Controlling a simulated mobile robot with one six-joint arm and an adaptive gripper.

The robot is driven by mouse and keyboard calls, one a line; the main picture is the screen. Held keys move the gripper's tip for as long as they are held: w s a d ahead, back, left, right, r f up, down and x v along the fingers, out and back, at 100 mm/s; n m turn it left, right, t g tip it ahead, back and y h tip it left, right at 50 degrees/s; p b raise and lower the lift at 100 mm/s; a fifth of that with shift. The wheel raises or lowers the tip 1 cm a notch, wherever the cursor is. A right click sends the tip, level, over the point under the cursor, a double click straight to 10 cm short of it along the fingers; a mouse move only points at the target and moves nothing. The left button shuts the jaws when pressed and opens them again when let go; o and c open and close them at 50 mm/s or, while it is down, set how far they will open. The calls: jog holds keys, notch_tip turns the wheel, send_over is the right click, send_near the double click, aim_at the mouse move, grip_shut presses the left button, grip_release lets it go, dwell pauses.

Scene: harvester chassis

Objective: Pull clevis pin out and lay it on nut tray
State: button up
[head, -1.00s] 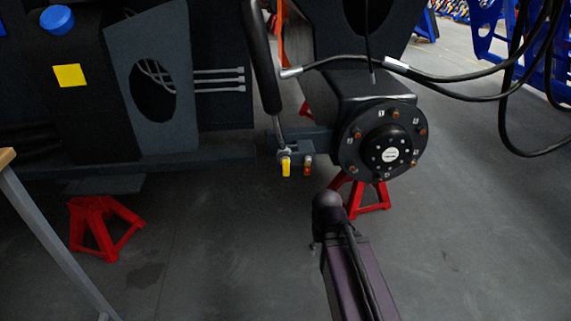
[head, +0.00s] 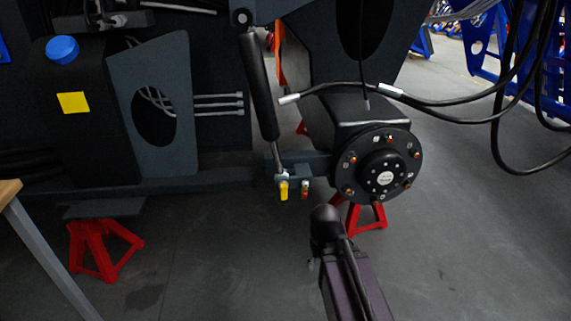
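A black cylinder (head: 258,90) slants down to a silver rod end (head: 281,172) at a small bracket (head: 302,160) beside the wheel hub. A yellow piece (head: 284,190) hangs just under the rod end. It may be the clevis pin's handle or tag; it is too small to tell. A small reddish-brown fitting (head: 305,188) sits right of it. I see no nut tray. My dark arm link shows at the bottom centre, in front of the hub and below the bracket. My gripper is not in view.
A black wheel hub (head: 380,175) with several studs is right of the bracket. Red stands (head: 100,250) and (head: 367,214) support the chassis. Black hoses (head: 450,78) loop at the right. A wood-topped table (head: 10,190) cuts in at the left edge. The floor between is clear.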

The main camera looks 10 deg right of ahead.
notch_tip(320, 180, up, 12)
jog(key=p, duration=1)
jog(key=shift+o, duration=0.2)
